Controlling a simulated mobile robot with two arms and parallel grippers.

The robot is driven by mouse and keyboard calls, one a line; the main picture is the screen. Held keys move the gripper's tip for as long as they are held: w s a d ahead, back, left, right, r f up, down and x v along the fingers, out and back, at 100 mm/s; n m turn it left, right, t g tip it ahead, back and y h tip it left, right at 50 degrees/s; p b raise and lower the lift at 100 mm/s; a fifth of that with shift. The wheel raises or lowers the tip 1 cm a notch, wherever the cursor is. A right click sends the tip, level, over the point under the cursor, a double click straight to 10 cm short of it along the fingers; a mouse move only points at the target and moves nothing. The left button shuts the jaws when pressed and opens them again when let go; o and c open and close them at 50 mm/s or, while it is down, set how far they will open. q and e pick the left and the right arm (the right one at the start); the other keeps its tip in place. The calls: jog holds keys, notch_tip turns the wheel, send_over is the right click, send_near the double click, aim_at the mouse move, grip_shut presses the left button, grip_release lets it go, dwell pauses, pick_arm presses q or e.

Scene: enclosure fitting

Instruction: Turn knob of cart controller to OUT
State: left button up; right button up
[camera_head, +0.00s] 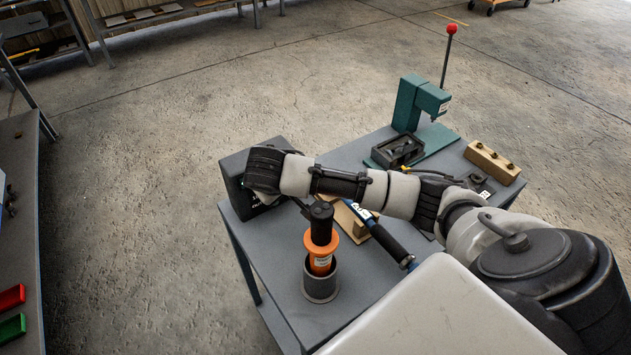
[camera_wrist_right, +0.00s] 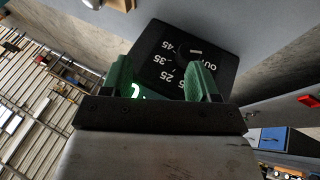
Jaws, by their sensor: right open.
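The cart controller (camera_head: 234,186) is a dark box at the far left corner of the grey cart, partly covered by my right wrist. In the right wrist view its black panel (camera_wrist_right: 150,50) appears upside down, with 25, 35, 45 and OUT around a dark knob (camera_wrist_right: 186,50). A short white mark shows near the knob; its exact setting is hard to read. A green lit display shows partly behind the left finger. My right gripper (camera_wrist_right: 161,64) is open, its green fingers in front of the panel, with nothing seen between them. My left gripper is not in view.
On the cart top (camera_head: 285,280) stand an orange-collared tool (camera_head: 320,262) in a dark cup (camera_head: 320,286), a blue-and-black tool (camera_head: 390,244), a teal press (camera_head: 408,104) and a wooden pegged block (camera_head: 492,162). My right arm crosses above the cart.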

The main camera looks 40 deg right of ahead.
jog(key=s+d+r+b, duration=0.1)
jog(key=s+d+r, duration=0.4)
jog(key=s, duration=0.2)
jog(key=shift+a, duration=0.1)
dwell(0.5)
